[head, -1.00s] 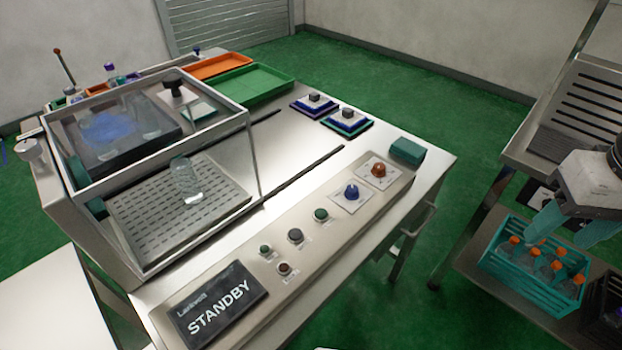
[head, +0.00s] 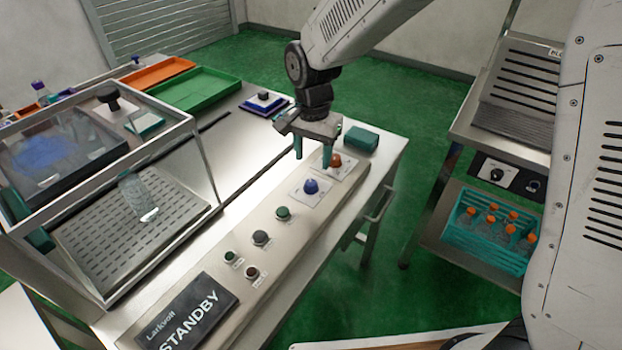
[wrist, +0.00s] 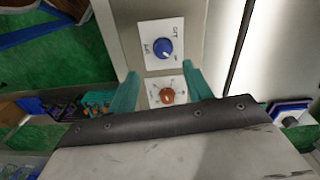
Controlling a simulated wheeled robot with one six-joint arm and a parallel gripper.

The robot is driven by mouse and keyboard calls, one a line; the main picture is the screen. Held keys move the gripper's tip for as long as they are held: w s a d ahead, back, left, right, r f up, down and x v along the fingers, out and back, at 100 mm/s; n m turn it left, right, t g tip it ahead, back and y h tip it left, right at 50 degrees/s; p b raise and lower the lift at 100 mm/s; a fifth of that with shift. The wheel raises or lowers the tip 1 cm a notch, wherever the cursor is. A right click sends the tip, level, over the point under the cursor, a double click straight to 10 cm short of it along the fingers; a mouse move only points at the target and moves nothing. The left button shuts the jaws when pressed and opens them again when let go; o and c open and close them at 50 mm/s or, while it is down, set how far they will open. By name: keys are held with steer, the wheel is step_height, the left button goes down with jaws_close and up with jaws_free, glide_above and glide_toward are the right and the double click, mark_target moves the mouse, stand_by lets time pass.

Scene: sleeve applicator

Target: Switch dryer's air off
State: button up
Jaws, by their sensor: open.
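The control panel (head: 185,285) runs along the front of the steel machine. A blue knob (head: 311,186) sits on a white plate there; in the wrist view the blue knob (wrist: 163,48) has a light pointer mark and small lettering around it. An orange knob (head: 335,160) on a similar plate is just beyond it, and the orange knob (wrist: 167,95) shows between my fingers in the wrist view. My gripper (head: 313,159) is open and empty, pointing down over the far end of the panel, close to the orange knob. I cannot read which knob is the dryer's air.
Several buttons (head: 261,237) and a display reading STANDBY (head: 188,313) are nearer on the panel. A clear enclosure (head: 205,165) holding a bottle (head: 137,192) stands at left. A teal block (head: 361,140) is beyond the knobs. A teal crate of orange-capped bottles (head: 470,255) is at right.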

mark_target(310, 183)
steer(key=shift+w+a+f, duration=0.15)
steer(key=shift+a+f, duration=0.1)
steer(key=shift+f, duration=0.25)
step_height(310, 183, down, 7)
steer(key=shift+f, duration=0.2)
steer(key=c, duration=1)
